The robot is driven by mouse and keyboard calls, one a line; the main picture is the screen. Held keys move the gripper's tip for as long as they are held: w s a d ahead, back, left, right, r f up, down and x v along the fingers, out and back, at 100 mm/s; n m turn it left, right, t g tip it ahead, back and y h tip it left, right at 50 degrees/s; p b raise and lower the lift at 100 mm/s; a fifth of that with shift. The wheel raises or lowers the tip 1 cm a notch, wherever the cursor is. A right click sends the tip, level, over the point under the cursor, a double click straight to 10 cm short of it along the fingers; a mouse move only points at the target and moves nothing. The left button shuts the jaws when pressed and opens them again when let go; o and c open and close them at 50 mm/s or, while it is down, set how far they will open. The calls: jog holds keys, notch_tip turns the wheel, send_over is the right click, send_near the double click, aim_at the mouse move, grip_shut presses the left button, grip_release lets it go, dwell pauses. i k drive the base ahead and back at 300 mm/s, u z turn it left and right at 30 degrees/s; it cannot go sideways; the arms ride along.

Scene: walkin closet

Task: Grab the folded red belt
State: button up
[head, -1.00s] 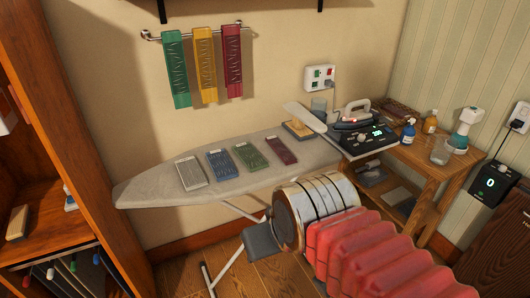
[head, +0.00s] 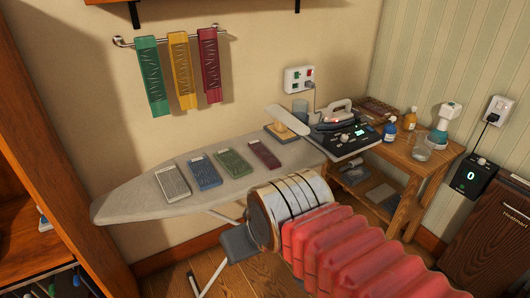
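A folded dark red belt (head: 264,154) lies flat on the ironing board (head: 135,195), at the right end of a row of folded pieces. My arm, with red bellows and a metal collar, reaches in from the lower right. A dark grey part at its end, seemingly my gripper (head: 238,244), is in front of and below the board's near edge, apart from the belt. Its fingers cannot be made out, so I cannot tell if it is open. Nothing visible is held.
Folded green (head: 232,163), blue (head: 204,171) and grey (head: 172,182) pieces lie left of the red belt. An iron (head: 334,114) and its station stand to the right. Green, yellow and red strips (head: 209,65) hang on a wall rail. A wooden side table (head: 408,165) is at right.

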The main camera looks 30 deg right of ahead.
aim_at(271, 161)
jog(key=i, duration=0.9)
jog(key=u, duration=0.05)
